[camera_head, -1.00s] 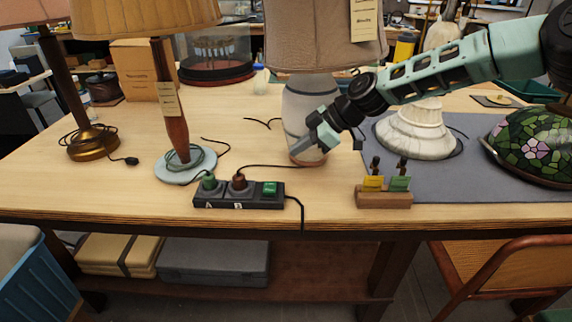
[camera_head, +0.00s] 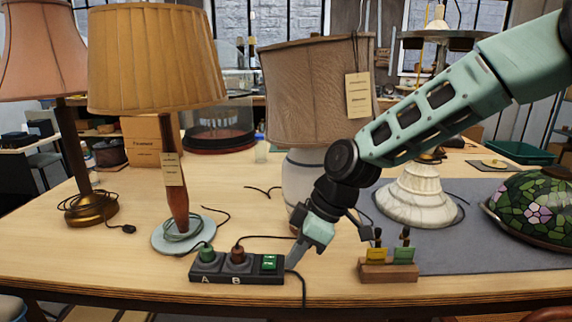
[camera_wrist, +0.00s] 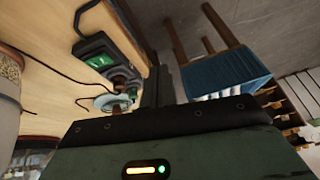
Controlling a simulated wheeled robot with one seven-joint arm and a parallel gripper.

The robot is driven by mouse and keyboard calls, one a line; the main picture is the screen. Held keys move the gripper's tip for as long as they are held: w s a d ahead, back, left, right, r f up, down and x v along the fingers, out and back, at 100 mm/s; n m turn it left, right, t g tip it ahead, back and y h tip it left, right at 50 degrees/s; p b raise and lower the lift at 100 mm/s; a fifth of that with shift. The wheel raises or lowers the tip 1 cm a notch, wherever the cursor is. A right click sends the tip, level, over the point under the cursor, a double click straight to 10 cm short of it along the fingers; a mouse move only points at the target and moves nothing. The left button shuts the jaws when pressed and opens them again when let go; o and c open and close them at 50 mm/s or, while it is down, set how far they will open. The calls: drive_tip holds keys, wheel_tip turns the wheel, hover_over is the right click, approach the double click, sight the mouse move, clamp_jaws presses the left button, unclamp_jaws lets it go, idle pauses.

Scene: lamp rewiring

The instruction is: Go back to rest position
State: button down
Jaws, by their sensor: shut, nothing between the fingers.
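My gripper (camera_head: 292,262) is shut and empty in the head view, just right of the power strip (camera_head: 225,280) and above the table's front part. I cannot tell whether it touches the strip. The strip has a green plug (camera_head: 206,253) at A, a brown plug (camera_head: 238,255) at B and a green switch (camera_head: 269,262). In the wrist view my gripper (camera_wrist: 158,80) points past the table edge, and the strip (camera_wrist: 108,58) shows to its left.
Three lamps with fabric shades stand on the table: pink (camera_head: 42,50), yellow (camera_head: 155,60) and brown (camera_head: 310,95). A wooden holder (camera_head: 388,271) with tags stands right of my gripper. A stained-glass shade (camera_head: 535,208) lies on the grey mat (camera_head: 450,255).

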drive_tip(key=s+d+r+m+h, duration=0.1)
drive_tip(key=s+d+m, duration=0.3)
drive_tip(key=s, duration=0.8)
drive_tip(key=s+d+r+m+h, duration=0.1)
drive_tip(key=s+d+m+h, duration=0.3)
drive_tip(key=s+d, duration=0.4)
drive_tip(key=s, duration=0.4)
drive_tip(key=shift+r+m+t, duration=0.3)
